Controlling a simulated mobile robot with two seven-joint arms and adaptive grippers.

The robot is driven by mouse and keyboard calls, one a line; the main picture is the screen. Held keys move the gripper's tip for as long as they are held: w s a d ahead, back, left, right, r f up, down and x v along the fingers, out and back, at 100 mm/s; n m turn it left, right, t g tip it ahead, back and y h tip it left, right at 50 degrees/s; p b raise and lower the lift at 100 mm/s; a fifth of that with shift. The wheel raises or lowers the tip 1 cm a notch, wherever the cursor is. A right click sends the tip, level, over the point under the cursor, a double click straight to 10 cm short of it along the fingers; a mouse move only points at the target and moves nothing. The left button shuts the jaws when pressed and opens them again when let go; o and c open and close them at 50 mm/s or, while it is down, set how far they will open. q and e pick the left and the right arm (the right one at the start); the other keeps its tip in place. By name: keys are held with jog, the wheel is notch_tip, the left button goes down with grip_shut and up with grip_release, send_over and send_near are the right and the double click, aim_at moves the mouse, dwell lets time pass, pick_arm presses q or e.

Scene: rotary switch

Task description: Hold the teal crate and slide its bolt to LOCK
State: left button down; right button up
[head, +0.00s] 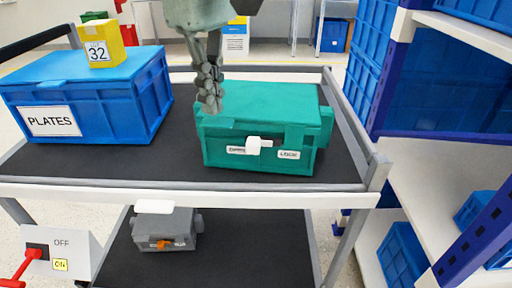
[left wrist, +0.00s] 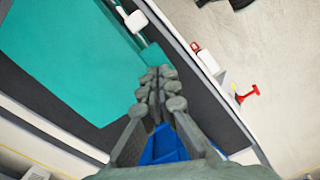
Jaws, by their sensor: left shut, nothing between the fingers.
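The teal crate (head: 262,100) stands on the cart's dark top shelf, right of centre, lid closed. On its front face a white bolt knob (head: 254,146) sits between a left label (head: 236,150), too small to read surely, and a right label LOCK (head: 288,154). My left gripper (head: 210,106) points down at the crate's upper left front corner, fingers shut with nothing between them. I cannot tell whether it touches the crate. In the left wrist view its fingertips (left wrist: 160,78) show beside the teal crate (left wrist: 75,60), with the white knob (left wrist: 136,20) beyond. My right gripper is not visible.
A blue PLATES crate (head: 95,100) stands left, with a yellow box (head: 103,50) marked 32 on it. A grey box (head: 165,228) with an orange knob sits on the lower shelf. A red lever panel (head: 55,252) is lower left. Shelving (head: 425,125) stands right.

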pick_arm(q)
jog(key=shift+f, duration=0.2)
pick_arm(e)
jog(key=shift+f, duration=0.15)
pick_arm(q)
jog(key=shift+f+b, duration=0.5)
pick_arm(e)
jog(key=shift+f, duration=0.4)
pick_arm(q)
jog(key=shift+f, duration=0.25)
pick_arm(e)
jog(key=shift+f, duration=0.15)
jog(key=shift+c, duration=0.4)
